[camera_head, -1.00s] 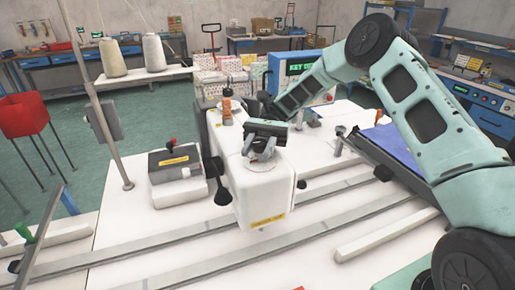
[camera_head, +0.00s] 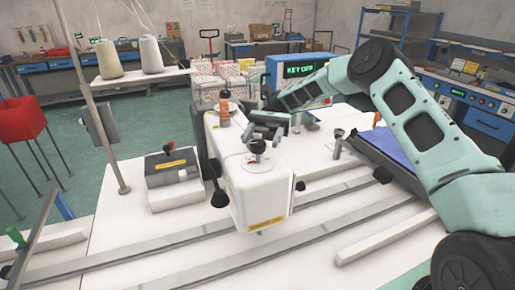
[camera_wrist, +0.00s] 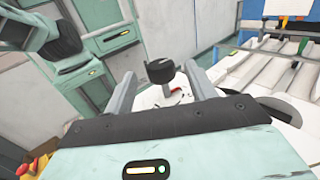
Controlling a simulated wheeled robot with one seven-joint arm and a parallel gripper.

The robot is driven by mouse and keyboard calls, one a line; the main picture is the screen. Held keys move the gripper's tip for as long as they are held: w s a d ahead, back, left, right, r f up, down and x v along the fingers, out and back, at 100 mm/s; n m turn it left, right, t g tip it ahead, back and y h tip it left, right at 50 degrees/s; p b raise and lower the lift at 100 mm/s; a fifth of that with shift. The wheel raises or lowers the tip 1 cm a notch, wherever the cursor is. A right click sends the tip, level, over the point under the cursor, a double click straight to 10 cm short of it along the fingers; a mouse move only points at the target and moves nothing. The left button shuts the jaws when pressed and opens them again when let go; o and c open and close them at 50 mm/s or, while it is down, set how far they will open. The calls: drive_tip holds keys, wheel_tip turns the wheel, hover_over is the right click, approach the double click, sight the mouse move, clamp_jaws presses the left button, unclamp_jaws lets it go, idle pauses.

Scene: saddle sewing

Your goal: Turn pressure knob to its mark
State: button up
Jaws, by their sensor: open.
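The pressure knob (camera_head: 258,147) is a small black knob above a pale round dial plate (camera_head: 257,161) on top of the white sewing machine head (camera_head: 247,190). My gripper (camera_head: 258,134) is open, just behind and above the knob. In the wrist view the black knob (camera_wrist: 160,69) shows between and beyond the two grey fingers, with clear space on both sides. A small red patch shows on the plate (camera_wrist: 172,94) below it. The knob's pointer and its exact alignment with a mark are too small to tell.
An orange bottle (camera_head: 224,110) stands behind on the machine. A grey control box (camera_head: 172,168) with a red-topped lever sits left. Thread cones (camera_head: 108,58) stand on a shelf at upper left. A blue box with a green display (camera_head: 299,70) is behind my arm.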

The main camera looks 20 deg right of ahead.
drive_tip(key=shift+v, duration=1)
drive_tip(key=shift+r, duration=0.15)
